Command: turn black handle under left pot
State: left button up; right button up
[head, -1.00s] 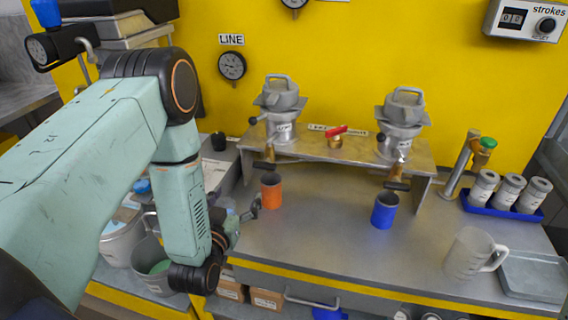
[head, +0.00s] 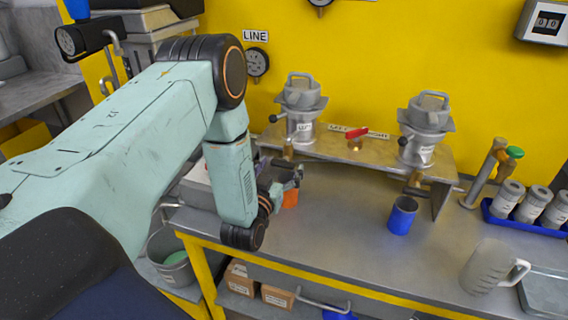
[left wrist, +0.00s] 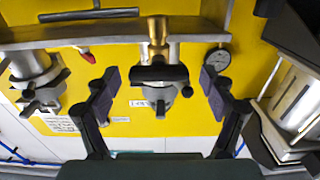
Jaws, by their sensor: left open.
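The left pot (head: 301,108) is grey metal and stands on the raised metal shelf (head: 345,153). In the left wrist view, a black bar-shaped handle (left wrist: 160,74) lies crosswise near a brass fitting (left wrist: 157,32). My left gripper (left wrist: 160,86) is open, with one dark finger on each side of the handle and gaps between. In the head view, my left gripper (head: 292,176) is below the left pot, in front of an orange cup (head: 290,198) that it mostly hides. The handle is hard to make out there. My right gripper is not in view.
A right pot (head: 425,130) stands on the same shelf, with a red lever (head: 355,134) between the pots. A blue cup (head: 402,215) and a clear jug (head: 491,267) stand on the bench. The bench middle (head: 350,235) is clear.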

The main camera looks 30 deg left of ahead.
pick_arm(q)
jog(key=shift+w, duration=0.65)
jog(key=shift+a+r, duration=0.1)
jog(key=shift+a, duration=0.05)
jog(key=shift+w, duration=0.1)
jog(key=shift+c, duration=0.3)
jog(key=c, duration=0.9)
jog(key=shift+c, duration=1)
